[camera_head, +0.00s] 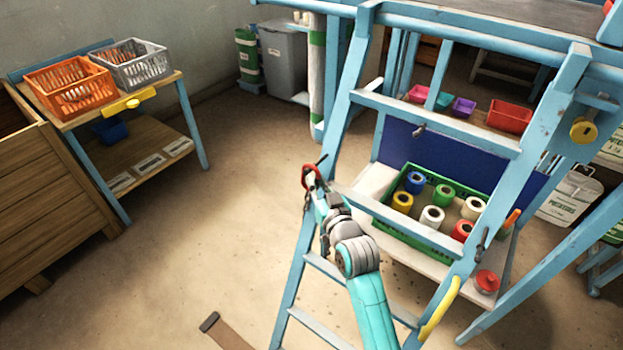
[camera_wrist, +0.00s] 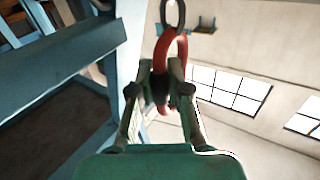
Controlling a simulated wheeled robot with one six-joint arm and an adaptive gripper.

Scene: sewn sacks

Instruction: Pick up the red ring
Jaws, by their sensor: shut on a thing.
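The red ring (camera_head: 308,171) is at the left rail of the light blue ladder frame in the head view. In the wrist view the red ring (camera_wrist: 163,47) is long and upright, with its lower part between my fingers. A dark metal link (camera_wrist: 172,14) meets its top end. My gripper (camera_head: 311,187) is shut on the ring, and it also shows in the wrist view (camera_wrist: 168,88). What the dark link hangs from is out of view.
The blue ladder frame (camera_head: 339,126) stands close around my arm. Behind it a green crate (camera_head: 385,214) holds several coloured rolls. At left a wooden bench (camera_head: 150,142) carries an orange basket (camera_head: 70,86) and a grey basket (camera_head: 133,64).

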